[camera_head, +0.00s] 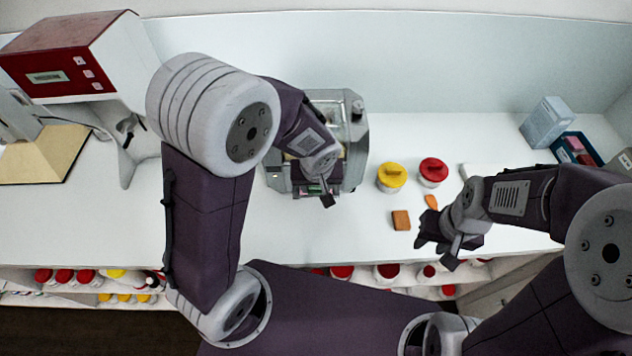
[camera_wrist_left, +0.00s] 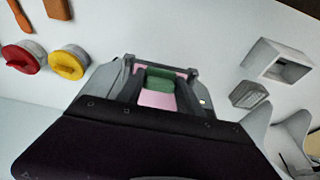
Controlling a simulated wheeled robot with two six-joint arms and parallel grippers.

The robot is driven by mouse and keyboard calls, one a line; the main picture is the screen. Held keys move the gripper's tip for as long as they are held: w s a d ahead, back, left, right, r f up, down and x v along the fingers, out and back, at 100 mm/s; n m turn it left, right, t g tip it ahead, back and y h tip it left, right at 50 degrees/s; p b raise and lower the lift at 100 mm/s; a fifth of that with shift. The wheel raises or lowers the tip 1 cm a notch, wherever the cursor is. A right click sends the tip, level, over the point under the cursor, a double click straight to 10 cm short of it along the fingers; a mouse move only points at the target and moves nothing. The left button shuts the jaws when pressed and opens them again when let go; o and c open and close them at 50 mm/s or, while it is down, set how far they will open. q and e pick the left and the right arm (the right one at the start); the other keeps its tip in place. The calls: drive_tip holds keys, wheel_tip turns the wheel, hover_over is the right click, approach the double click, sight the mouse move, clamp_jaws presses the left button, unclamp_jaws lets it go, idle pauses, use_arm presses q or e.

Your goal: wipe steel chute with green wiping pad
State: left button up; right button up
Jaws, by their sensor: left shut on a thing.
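The steel chute (camera_head: 357,150) is part of a grey metal unit at the back middle of the counter. In the left wrist view its grey side (camera_wrist_left: 106,78) shows beyond my gripper, with pink patches inside it. My left gripper (camera_head: 326,190) is over the front of the chute. The green wiping pad (camera_wrist_left: 165,82) shows between its fingers, and the gripper is shut on it. The pad seems to lie at the pink surface, but contact cannot be told. My right gripper (camera_head: 440,248) is open and empty above the counter's front edge.
Yellow (camera_head: 391,178) and red (camera_head: 433,172) lidded pots stand right of the chute. A brown block (camera_head: 401,220) and an orange spatula (camera_head: 431,202) lie before them. A red-and-white machine (camera_head: 75,60) stands at the left. A grey box (camera_wrist_left: 280,62) shows in the wrist view.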

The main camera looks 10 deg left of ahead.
use_arm(q)
drive_tip(key=w+r+p, duration=0.1)
drive_tip(key=w+a+r+p, duration=0.1)
drive_tip(key=w, duration=0.1)
drive_tip(key=shift+p, duration=0.4)
drive_tip(key=shift+w+a, duration=0.15)
drive_tip(key=shift+w, duration=0.4)
drive_tip(key=shift+s+f, duration=0.1)
drive_tip(key=shift+f, duration=0.1)
drive_tip(key=s+f+b, duration=0.1)
drive_tip(key=b, duration=0.1)
drive_tip(key=s+d+f+b, duration=0.1)
drive_tip(key=s+b, duration=0.1)
drive_tip(key=shift+s, duration=0.25)
drive_tip(key=shift+s+d, duration=0.1)
drive_tip(key=shift+s, duration=0.2)
drive_tip(key=w+r+p, duration=0.1)
drive_tip(key=w, duration=0.1)
drive_tip(key=w+a+r+p, duration=0.1)
drive_tip(key=p, duration=0.1)
drive_tip(key=shift+w+r, duration=0.1)
drive_tip(key=shift+w, duration=0.25)
drive_tip(key=shift+w+a, duration=0.1)
drive_tip(key=shift+w, duration=0.15)
